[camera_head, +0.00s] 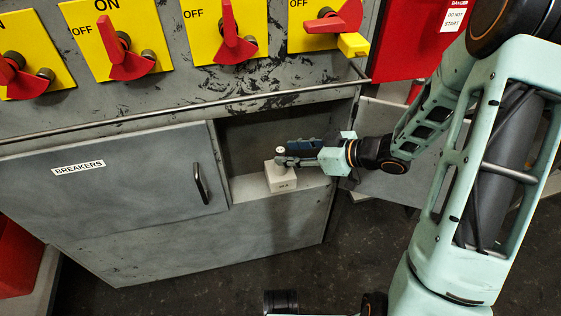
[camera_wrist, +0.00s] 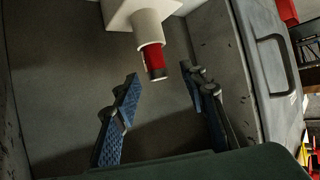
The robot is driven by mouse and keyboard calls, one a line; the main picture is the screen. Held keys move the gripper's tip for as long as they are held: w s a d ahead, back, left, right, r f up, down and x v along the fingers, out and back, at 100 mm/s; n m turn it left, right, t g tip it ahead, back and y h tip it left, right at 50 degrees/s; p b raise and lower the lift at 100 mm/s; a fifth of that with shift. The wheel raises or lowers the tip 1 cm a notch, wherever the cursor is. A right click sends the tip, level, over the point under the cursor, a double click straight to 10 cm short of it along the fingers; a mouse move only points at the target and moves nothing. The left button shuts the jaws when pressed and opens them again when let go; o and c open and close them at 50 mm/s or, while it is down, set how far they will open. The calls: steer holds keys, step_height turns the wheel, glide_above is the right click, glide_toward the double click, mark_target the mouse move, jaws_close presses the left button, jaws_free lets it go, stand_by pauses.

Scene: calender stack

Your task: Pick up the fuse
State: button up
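The fuse (camera_wrist: 153,58), a red cylinder with a dark end and a pale rim, sticks out of a white round collar (camera_wrist: 149,27) on a white block in the wrist view. In the head view the pale block (camera_head: 281,183) stands in the open cabinet recess, with a small pale round top above it; the fuse's red part cannot be made out there. My gripper (camera_head: 284,153) is over the block in the head view. In the wrist view my gripper (camera_wrist: 160,76) is open, its blue-padded fingers on either side of the fuse's free end, with gaps on both sides.
The recess wall (camera_head: 240,148) is close behind the gripper. A closed grey door (camera_head: 115,195) labelled BREAKERS with a dark handle (camera_head: 201,183) is at left. Red switch levers on yellow plates (camera_head: 232,35) and a rail (camera_head: 180,112) run above. The floor in front is mostly clear.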

mark_target(280, 149)
steer(key=b+x, duration=0.1)
steer(key=x, duration=0.3)
steer(key=shift+w+f+b, duration=0.15)
steer(key=shift+b, duration=0.25)
jaws_close()
